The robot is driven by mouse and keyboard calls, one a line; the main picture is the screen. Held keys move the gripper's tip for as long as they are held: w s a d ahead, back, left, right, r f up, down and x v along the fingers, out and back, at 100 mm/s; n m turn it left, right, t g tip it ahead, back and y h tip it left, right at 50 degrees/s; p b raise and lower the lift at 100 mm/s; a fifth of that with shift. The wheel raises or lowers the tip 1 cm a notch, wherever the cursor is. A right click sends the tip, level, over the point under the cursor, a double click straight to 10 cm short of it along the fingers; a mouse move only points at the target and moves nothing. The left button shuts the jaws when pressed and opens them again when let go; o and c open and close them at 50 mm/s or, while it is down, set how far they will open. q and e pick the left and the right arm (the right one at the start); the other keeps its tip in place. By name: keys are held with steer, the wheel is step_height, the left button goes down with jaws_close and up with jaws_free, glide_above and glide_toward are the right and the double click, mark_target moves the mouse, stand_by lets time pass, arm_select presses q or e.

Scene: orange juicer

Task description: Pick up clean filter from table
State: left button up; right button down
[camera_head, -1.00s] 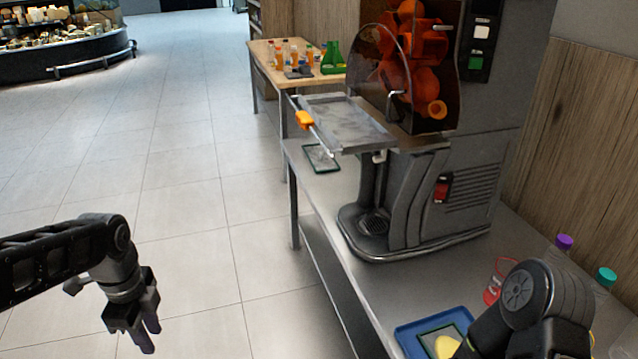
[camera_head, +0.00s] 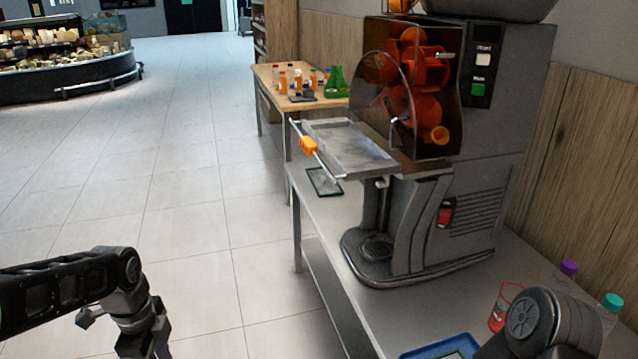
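A flat rectangular piece with a dark green frame (camera_head: 325,181) lies on the metal table (camera_head: 420,312), left of the juicer's base; it looks like a filter. A second green-edged piece (camera_head: 461,354) shows in part in the blue tray (camera_head: 425,351) at the bottom edge. I cannot tell which one is the clean filter. My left gripper (camera_head: 150,350) hangs over the floor at the lower left, well away from both pieces, its fingertips partly cut off by the frame. My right arm covers the lower right, beside the tray; its gripper is out of view.
The juicer (camera_head: 470,215) stands on the metal table, with a metal tray (camera_head: 350,148) jutting left. A red container (camera_head: 503,308) and bottles with purple (camera_head: 568,267) and teal (camera_head: 612,302) caps stand near my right arm. Open floor lies left.

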arm_select(q)
steer(key=s+d+f+n+h+p, duration=0.35)
steer(key=d+f+n, duration=0.55)
steer(key=d+f, duration=0.75)
steer(key=s+d+f+n, duration=0.3)
steer(key=s+f+n, duration=0.1)
steer(key=s+n, duration=0.1)
steer(key=s+d+f+n+p, duration=0.1)
steer(key=s+d+f+n, duration=0.2)
steer(key=s, duration=0.3)
steer(key=shift+s+d+f+n, duration=0.25)
steer(key=shift+d+f+n, duration=0.1)
steer(key=shift+n, duration=0.55)
steer(key=shift+o, duration=0.2)
steer(key=shift+t, duration=0.3)
